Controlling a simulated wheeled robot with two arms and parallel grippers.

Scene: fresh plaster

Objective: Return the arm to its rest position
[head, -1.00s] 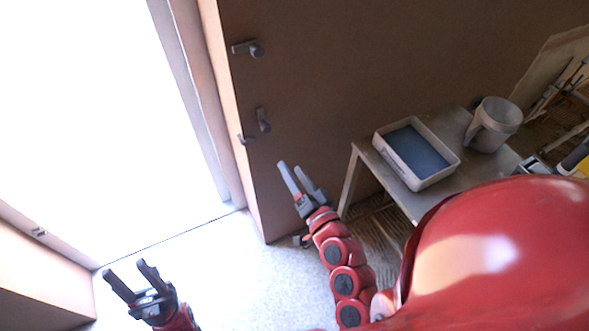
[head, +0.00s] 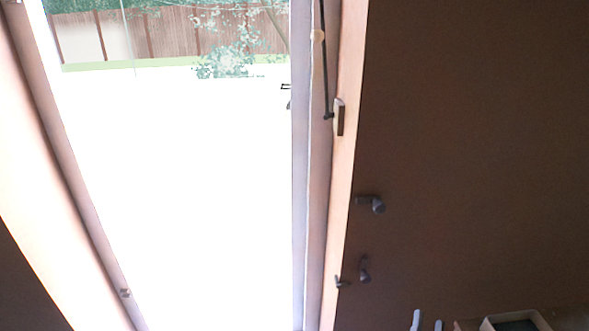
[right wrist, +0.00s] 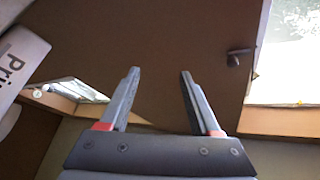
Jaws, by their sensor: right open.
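My right gripper (head: 427,323) shows only as two pale fingertips at the bottom edge of the head view; the rest of that arm is below the picture. In the right wrist view the same gripper (right wrist: 160,73) has its two fingers well apart, with nothing between them. Brown surface lies beyond the fingers. My left gripper is in neither view now.
A bright open doorway (head: 180,200) fills the left of the head view, with a fence (head: 170,35) outside. A brown door (head: 460,130) with handles (head: 372,204) stands right. A tray (head: 515,320) shows at the bottom. A pale lettered thing (right wrist: 18,65) is left in the wrist view.

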